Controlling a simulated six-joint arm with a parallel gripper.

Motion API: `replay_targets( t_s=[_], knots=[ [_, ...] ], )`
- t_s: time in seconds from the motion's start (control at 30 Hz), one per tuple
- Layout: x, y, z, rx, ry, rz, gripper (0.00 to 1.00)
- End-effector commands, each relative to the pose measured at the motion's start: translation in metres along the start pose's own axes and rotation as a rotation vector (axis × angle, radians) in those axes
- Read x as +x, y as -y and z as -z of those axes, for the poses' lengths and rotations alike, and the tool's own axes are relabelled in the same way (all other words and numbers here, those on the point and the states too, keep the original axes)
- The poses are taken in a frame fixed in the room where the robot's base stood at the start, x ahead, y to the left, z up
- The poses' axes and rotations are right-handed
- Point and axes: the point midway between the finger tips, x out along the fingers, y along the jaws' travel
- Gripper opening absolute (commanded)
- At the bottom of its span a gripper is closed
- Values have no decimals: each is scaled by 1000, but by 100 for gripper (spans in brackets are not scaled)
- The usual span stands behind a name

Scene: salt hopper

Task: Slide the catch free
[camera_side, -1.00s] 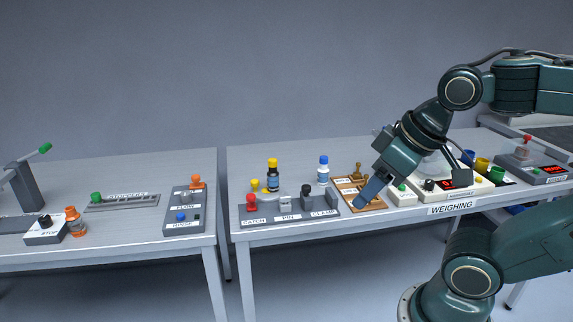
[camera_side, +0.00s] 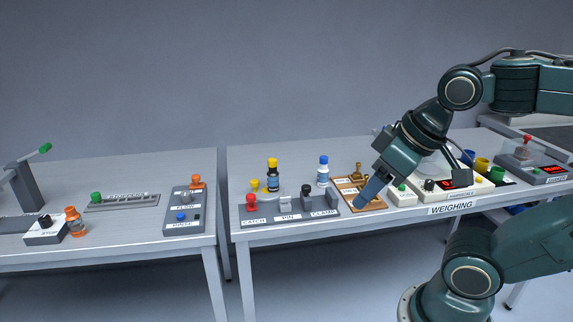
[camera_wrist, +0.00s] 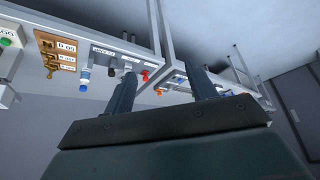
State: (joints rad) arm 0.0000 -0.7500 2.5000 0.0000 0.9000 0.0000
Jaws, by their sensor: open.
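The catch is a red knob (camera_side: 251,200) at the left end of a grey panel (camera_side: 290,217) labelled CATCH, PIN and CLAMP. The red knob (camera_wrist: 145,75) shows just beyond the left finger, with the panel seen tilted.
Behind the panel stand a dark bottle with yellow cap (camera_side: 272,175), a white bottle with blue cap (camera_side: 323,172) and a small yellow item (camera_side: 255,185). The stamp board (camera_side: 350,184) is at its right. A gap separates the left table (camera_side: 120,238).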

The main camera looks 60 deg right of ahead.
Motion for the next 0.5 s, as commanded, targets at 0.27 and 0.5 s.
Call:
replay_targets(
  t_s=[0.27,0.5],
  knots=[
    [-1,0,6,11,5,-1,48],
    [-4,-4,36,76,40,-9,48]
  ],
)
